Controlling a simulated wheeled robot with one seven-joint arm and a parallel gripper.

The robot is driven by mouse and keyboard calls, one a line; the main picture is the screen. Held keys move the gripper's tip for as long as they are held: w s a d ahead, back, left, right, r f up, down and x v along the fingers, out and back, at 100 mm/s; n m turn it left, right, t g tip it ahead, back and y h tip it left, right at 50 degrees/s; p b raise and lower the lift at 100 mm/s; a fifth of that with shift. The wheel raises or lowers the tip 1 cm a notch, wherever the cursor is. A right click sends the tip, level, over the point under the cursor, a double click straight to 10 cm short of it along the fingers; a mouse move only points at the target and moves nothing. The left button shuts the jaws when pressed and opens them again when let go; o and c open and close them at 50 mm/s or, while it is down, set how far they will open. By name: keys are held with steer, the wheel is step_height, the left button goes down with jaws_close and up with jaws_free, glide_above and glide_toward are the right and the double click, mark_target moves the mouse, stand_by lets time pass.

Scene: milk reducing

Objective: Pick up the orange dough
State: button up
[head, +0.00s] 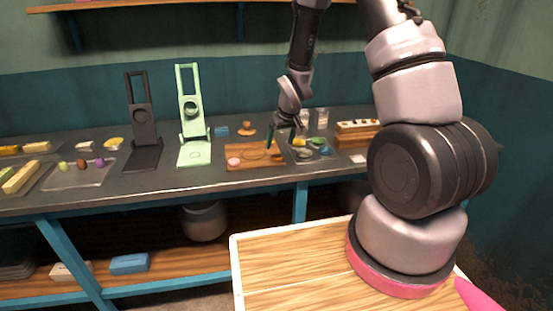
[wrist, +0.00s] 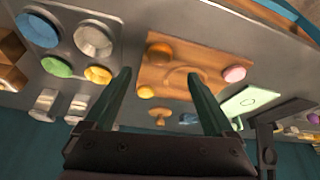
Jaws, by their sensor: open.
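A wooden board (head: 250,165) lies on the counter and also fills the middle of the wrist view (wrist: 172,85). On it, the wrist view shows a brownish-orange round lump (wrist: 160,51), a smaller yellow-orange one (wrist: 145,91) and a pink dough piece (wrist: 234,74). I cannot tell for sure which of the two orange lumps is the orange dough. My gripper (wrist: 158,77) is open and empty, pointing down at the board. In the head view my gripper (head: 283,132) is above the board's right part.
A tray of coloured bowls (head: 312,149) is close to the board's right. A wooden stamp-like piece (head: 246,129) stands behind it. A green press (head: 192,120) and a dark press (head: 142,125) stand to the left. Bare counter (head: 90,194) runs along the front.

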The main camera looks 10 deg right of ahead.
mark_target(277, 156)
steer(key=shift+x, duration=3.55)
steer(key=shift+s+d, duration=0.1)
steer(key=shift+s, duration=0.1)
jaws_close()
